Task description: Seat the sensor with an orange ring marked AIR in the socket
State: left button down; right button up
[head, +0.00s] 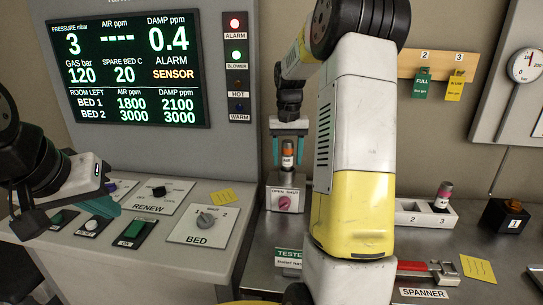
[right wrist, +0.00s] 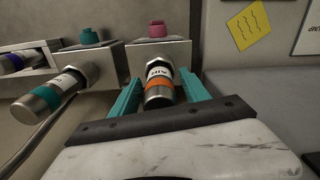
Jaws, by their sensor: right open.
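The sensor with an orange ring (head: 288,155) stands upright on top of the socket block with a pink OPEN/SHUT knob (head: 284,202). In the right wrist view the sensor (right wrist: 158,88) has a white label reading AIR, and its far end meets a hex nut on the block (right wrist: 160,55). How deep it sits cannot be told. My right gripper (head: 289,133) is around the sensor from above, its teal fingers (right wrist: 160,97) open on both sides with gaps showing. My left gripper (head: 108,203) hangs over the console at the left; its jaw opening is unclear.
A teal-ringed sensor (right wrist: 58,88) sits beside the socket in the right wrist view. A rack (head: 412,214) holds a pink-ringed sensor (head: 443,195). A red-handled spanner (head: 425,268) lies in front. The screen (head: 130,70) shows dashes for AIR and ALARM SENSOR; the alarm lamp (head: 235,23) is red.

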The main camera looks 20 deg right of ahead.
notch_tip(320, 180, up, 11)
jog(key=shift+r, duration=0.15)
jog(key=shift+s+a+r, duration=0.15)
jog(key=shift+r, duration=0.45)
jog(key=s+a+r+n+t+y, duration=0.1)
jog(key=s+a+t, duration=0.1)
jog(key=s+a, duration=0.35)
jog(key=s+a+r+n+t, duration=0.1)
jog(key=s+a+r, duration=0.15)
jog(key=s, duration=0.55)
jog(key=s+a+f+n+t, duration=0.1)
jog(key=s+a+f, duration=0.1)
jog(key=s, duration=0.3)
jog(key=s+a+f+n+t+y, duration=0.1)
jog(key=s+a+f+t, duration=0.1)
jog(key=s, duration=0.4)
notch_tip(320, 180, down, 3)
jog(key=shift+a+r, duration=0.2)
jog(key=shift+a, duration=0.5)
jog(key=shift+s, duration=0.1)
